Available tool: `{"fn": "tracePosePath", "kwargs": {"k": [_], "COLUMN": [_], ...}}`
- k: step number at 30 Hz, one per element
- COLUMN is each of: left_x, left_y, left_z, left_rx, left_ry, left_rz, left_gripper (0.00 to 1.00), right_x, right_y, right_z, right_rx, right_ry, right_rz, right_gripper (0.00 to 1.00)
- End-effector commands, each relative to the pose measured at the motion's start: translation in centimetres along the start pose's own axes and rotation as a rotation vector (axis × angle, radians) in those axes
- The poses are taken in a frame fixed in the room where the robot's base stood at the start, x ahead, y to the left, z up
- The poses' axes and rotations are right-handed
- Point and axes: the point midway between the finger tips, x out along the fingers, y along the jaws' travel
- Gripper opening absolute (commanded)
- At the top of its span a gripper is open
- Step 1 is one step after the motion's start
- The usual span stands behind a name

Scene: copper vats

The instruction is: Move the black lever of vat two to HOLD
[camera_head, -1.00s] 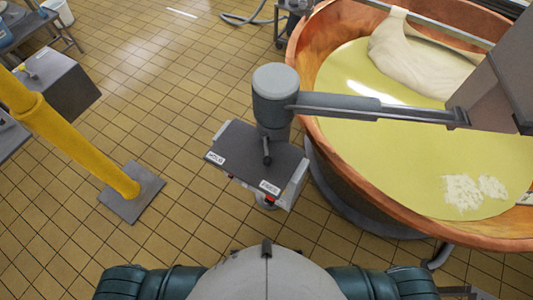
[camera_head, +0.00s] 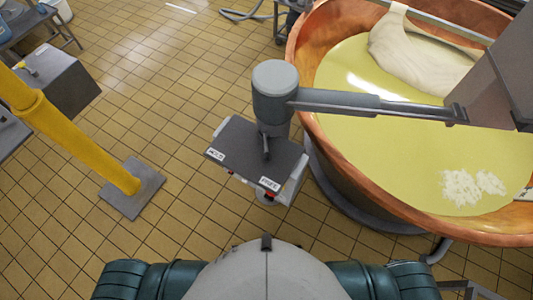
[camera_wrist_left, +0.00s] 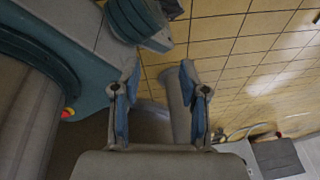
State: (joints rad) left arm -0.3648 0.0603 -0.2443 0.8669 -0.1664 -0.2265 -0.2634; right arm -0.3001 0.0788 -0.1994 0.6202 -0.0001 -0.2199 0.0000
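The black lever (camera_head: 266,148) stands on a dark panel (camera_head: 240,144) under a grey cylindrical post head (camera_head: 274,92), beside the copper vat. Its tip lies between a white label at the panel's left corner (camera_head: 215,154), which appears to read HOLD, and another at the near right corner (camera_head: 269,183), which appears to read FREE. It touches neither label. My left gripper (camera_wrist_left: 160,100) shows only in the left wrist view, with its two blue-padded fingers apart and nothing seen gripped between them. My right gripper is in neither view.
The copper vat (camera_head: 335,160) with yellow liquid fills the right side. A grey arm (camera_head: 375,106) runs from the post head over it. A yellow post (camera_head: 75,140) on a grey base stands at left. Tiled floor (camera_head: 190,220) lies open around the panel.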

Motion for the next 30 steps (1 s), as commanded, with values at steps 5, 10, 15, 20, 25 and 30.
{"fn": "tracePosePath", "kwargs": {"k": [5, 10, 15, 20, 25, 30], "left_x": [-8.7, -21.8, -33.9, -39.5, -39.8, -38.1], "left_y": [-0.2, -1.8, -4.3, -5.8, -6.6, -7.9], "left_z": [-16.2, -28.8, -35.4, -37.3, -38.6, -41.4], "left_rx": [0.667, 1.212, 1.523, 1.635, 1.655, 1.652], "left_ry": [0.28, 0.395, 0.323, 0.236, 0.216, 0.218], "left_rz": [-0.209, -0.597, -0.966, -1.136, -1.169, -1.168], "left_gripper": [0.43, 0.43, 0.43, 0.43, 0.43, 0.43], "right_x": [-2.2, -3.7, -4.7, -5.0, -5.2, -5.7], "right_y": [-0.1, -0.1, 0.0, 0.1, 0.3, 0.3], "right_z": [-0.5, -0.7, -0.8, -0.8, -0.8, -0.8], "right_rx": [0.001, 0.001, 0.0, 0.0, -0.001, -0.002], "right_ry": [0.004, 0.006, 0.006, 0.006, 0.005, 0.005], "right_rz": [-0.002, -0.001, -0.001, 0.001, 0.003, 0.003], "right_gripper": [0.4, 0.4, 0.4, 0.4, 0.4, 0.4]}}
